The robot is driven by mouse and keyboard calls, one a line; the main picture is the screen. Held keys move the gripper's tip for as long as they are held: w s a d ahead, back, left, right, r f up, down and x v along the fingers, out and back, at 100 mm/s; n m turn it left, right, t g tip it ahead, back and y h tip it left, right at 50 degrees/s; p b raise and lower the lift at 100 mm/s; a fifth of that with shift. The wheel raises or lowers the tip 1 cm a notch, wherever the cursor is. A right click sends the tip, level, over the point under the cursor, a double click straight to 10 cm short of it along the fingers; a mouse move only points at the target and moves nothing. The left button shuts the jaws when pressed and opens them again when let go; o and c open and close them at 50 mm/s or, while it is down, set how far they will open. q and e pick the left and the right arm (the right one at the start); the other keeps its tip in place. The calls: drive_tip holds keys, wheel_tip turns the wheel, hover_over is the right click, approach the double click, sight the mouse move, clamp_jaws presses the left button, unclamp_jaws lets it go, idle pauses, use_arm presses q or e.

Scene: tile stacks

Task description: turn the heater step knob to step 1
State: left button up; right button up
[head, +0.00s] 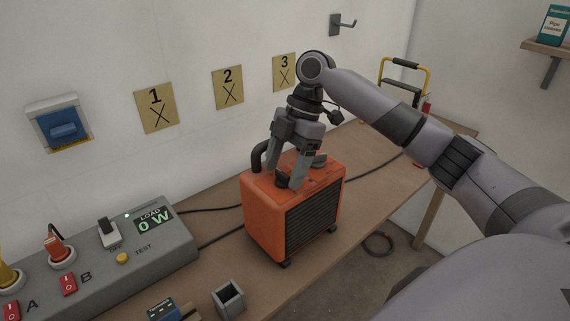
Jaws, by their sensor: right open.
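The orange heater (266,217) stands on the workbench with its dark grille facing the front right. A black knob (282,182) sits on its top toward the near left, and another dark round part (319,160) sits farther back on the top. My right gripper (284,181) is open and points down at the heater's top, with its fingers on either side of the near knob. Whether the fingers touch the knob is not clear. The knob's step marks are too small to read, so its setting cannot be told. My left gripper is not in view.
A grey load panel (178,248) with switches, plugs and a "0 W" display stands left of the heater. A small grey open box (228,299) is at the near edge. Black cables run behind the heater. Numbered plates hang on the wall.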

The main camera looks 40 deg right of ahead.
drive_tip(key=c, duration=1.1)
drive_tip(key=shift+o, duration=0.2)
drive_tip(key=m+t, duration=0.2)
drive_tip(key=m, duration=0.4)
drive_tip(key=shift+s, duration=0.15)
drive_tip(key=m+t+h, duration=0.1)
drive_tip(key=m, duration=0.2)
drive_tip(key=m+t+h, duration=0.1)
drive_tip(key=m, duration=0.2)
drive_tip(key=shift+s+a+r, duration=0.1)
drive_tip(key=m+h, duration=0.1)
drive_tip(key=m, duration=0.1)
drive_tip(key=m+t+h, duration=0.1)
drive_tip(key=m, duration=0.2)
drive_tip(key=shift+a+m, duration=0.2)
drive_tip(key=shift+m, duration=0.1)
drive_tip(key=m+h, duration=0.2)
drive_tip(key=m, duration=0.4)
drive_tip(key=shift+a, duration=0.1)
drive_tip(key=shift+h, duration=0.3)
